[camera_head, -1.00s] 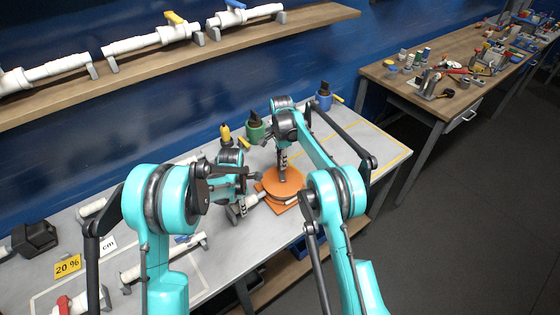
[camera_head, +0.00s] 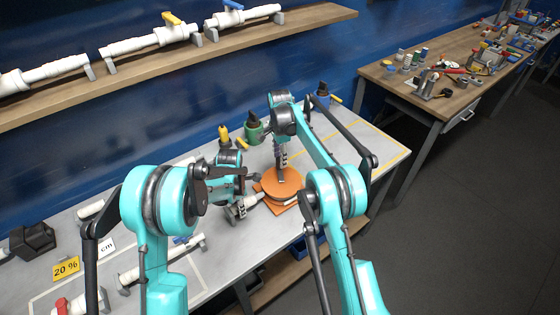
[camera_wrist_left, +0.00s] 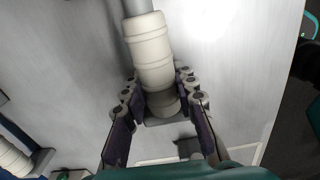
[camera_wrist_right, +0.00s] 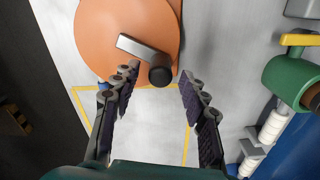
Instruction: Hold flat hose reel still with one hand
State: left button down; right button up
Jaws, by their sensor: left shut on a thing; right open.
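The flat hose reel is an orange disc (camera_head: 287,189) lying on the workbench. The right wrist view shows its orange face (camera_wrist_right: 112,22) and a grey crank with a black knob (camera_wrist_right: 161,76). My right gripper (camera_wrist_right: 160,84) is open over the reel, with a finger on either side of the knob in that view. I cannot tell whether it touches. My left gripper (camera_wrist_left: 158,92) is shut on a white ribbed cylindrical fitting (camera_wrist_left: 151,50), to the left of the reel in the head view. A grey pipe runs on from the fitting.
A green holder (camera_head: 253,129) and a blue holder (camera_head: 321,97) stand behind the reel. A yellow "20 %" card (camera_head: 66,268) lies at the left of the bench (camera_head: 386,146). A shelf (camera_head: 120,79) with white pipes is above. Bare bench lies right of the reel.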

notch_tip(320, 180, up, 10)
jog(key=shift+f, duration=0.2)
pick_arm(q)
jog(key=c, duration=1.1)
grip_release()
notch_tip(320, 180, up, 12)
